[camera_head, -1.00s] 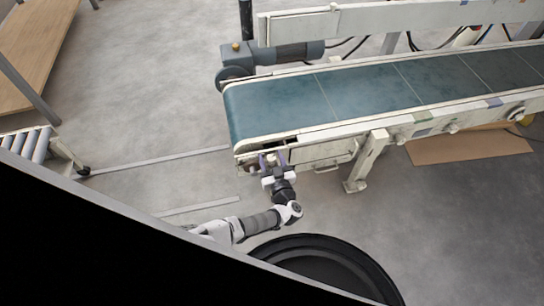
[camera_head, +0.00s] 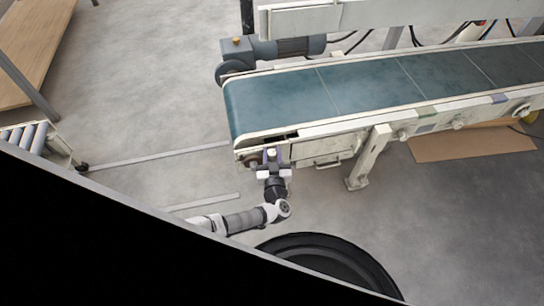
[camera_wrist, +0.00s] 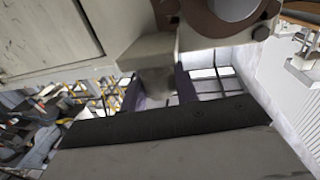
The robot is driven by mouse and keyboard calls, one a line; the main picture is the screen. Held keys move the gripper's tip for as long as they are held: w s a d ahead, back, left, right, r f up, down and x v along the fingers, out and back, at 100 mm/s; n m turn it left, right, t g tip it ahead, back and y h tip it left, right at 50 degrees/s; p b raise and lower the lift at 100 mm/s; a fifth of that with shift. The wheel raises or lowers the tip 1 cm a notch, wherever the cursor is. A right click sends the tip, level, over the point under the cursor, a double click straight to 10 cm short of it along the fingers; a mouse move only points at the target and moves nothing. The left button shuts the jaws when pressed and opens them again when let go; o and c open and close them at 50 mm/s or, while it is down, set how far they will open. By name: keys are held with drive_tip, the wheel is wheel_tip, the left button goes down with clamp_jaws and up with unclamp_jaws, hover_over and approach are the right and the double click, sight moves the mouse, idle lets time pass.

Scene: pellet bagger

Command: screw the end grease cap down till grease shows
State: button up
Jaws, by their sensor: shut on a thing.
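My gripper (camera_head: 270,158) is at the near left corner of the conveyor, just under the end of the belt. In the wrist view its two dark fingers (camera_wrist: 158,92) stand on either side of a pale grey piece (camera_wrist: 155,82) and are shut on it. This piece seems to be the end grease cap; a small yellowish bit of it (camera_head: 271,152) shows between the fingers in the head view. A brown ring-shaped bearing housing (camera_wrist: 222,12) sits just above and right of it in the wrist view. I cannot make out any grease.
The conveyor's teal belt (camera_head: 370,88) runs off to the right, with a frame leg (camera_head: 368,158) right of my gripper. A motor (camera_head: 290,47) is at the far side. A black round thing (camera_head: 330,260) lies in front.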

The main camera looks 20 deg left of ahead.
drive_tip(key=m+h+b, duration=0.1)
drive_tip(key=h+b, duration=0.1)
drive_tip(key=m+t+h+b, duration=0.1)
drive_tip(key=m+h+b, duration=0.1)
drive_tip(key=b, duration=0.1)
drive_tip(key=shift+a+f+b, duration=0.1)
drive_tip(key=shift+f+b, duration=0.25)
drive_tip(key=shift+f, duration=0.05)
drive_tip(key=m+h+b, duration=0.3)
drive_tip(key=h+b, duration=0.2)
drive_tip(key=b, duration=0.4)
drive_tip(key=shift+h+b, duration=0.35)
drive_tip(key=shift+h, duration=0.05)
drive_tip(key=m+h+b, duration=0.1)
drive_tip(key=h+b, duration=0.1)
drive_tip(key=b, duration=0.3)
drive_tip(key=shift+r+m, duration=0.1)
drive_tip(key=shift+m, duration=0.3)
drive_tip(key=shift+r+b, duration=0.1)
drive_tip(key=shift+b, duration=0.25)
drive_tip(key=shift+r+m+h+b, duration=0.25)
drive_tip(key=shift+m+h+b, duration=0.15)
drive_tip(key=shift+h+b, duration=0.25)
drive_tip(key=o, duration=1)
drive_tip(key=shift+c, duration=0.2)
